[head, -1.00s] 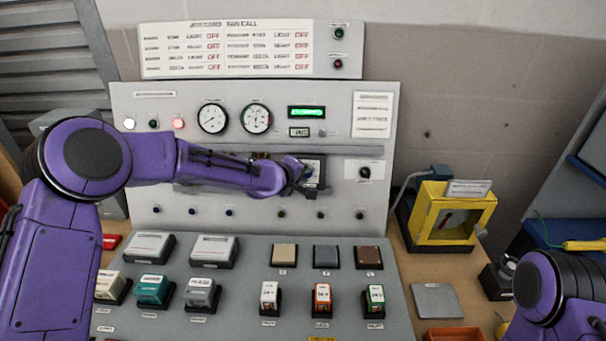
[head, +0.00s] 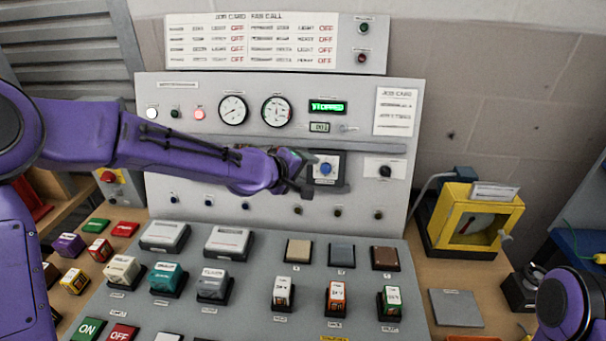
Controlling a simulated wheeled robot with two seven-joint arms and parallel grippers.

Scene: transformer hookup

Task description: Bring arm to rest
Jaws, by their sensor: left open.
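My left arm, purple, reaches in from the left across the upright grey panel (head: 270,217). Its left gripper (head: 306,178) is open, in front of the panel just left of a blue round button (head: 326,169) on a pale plate. I cannot tell whether a finger touches the plate. Nothing shows held in the jaws. Of my right arm only a purple link shows at the lower right corner; its gripper is out of view.
A sloped desk (head: 260,297) below carries several coloured blocks and switches. A green display (head: 327,107) reads STOPPED. A yellow box (head: 470,220) stands at the right. Loose coloured blocks lie at the left, near a red button box (head: 112,180).

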